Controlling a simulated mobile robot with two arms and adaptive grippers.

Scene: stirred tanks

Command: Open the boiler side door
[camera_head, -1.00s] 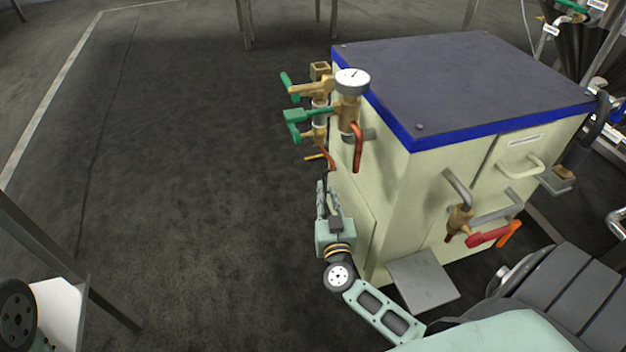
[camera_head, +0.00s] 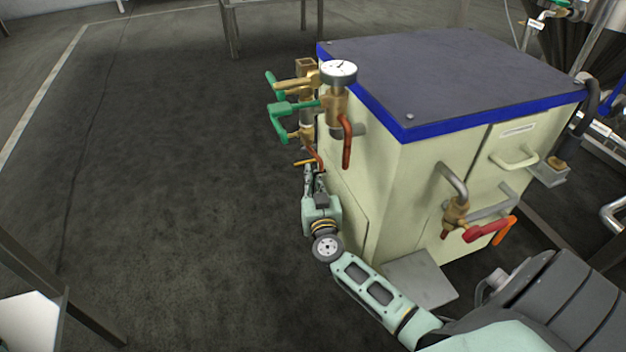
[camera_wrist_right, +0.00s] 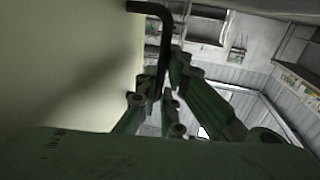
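The boiler (camera_head: 420,150) is a cream box with a dark top and blue rim. Its side door (camera_head: 347,215) is a cream panel on the left face, seen at a steep angle, and looks flush with the body. My right gripper (camera_head: 315,178) is beside this face, under the pipework. In the right wrist view a dark bent door handle (camera_wrist_right: 153,12) runs down between the fingers (camera_wrist_right: 163,92), which look closed around it. The cream surface fills the left of that view. The handle is mostly hidden by the gripper in the head view. My left gripper is out of view.
Brass valves with green levers (camera_head: 290,105) and a pressure gauge (camera_head: 339,72) stick out just above my right gripper. A drain valve with a red lever (camera_head: 485,232) is on the front face. The dark floor (camera_head: 180,200) left of the boiler is clear.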

